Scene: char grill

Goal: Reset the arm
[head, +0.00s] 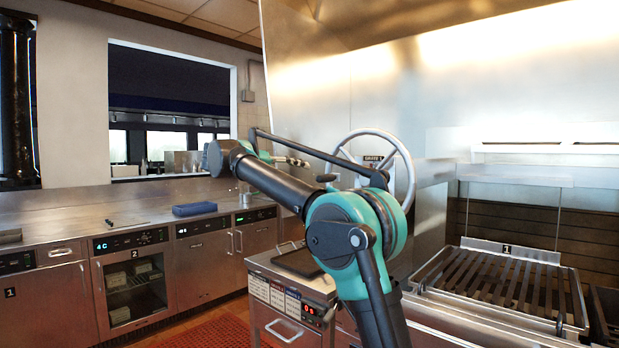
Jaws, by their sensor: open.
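My teal and black arm (345,215) rises from the lower middle of the head view and bends at a large round teal joint. From there a black link (275,187) reaches up and left to a dark rounded end (213,159) in front of the far counter's wall. A thin black bar runs above this link. Small metallic parts show behind the link, too small to name.
A steel counter (70,218) with a blue box (194,209) runs along the left. A grill grate (500,283) stands at right, under a steel hood. A grey handwheel (405,160) is behind my arm. A low cabinet with a dark tray (297,262) stands beside my arm. A red mat covers the floor.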

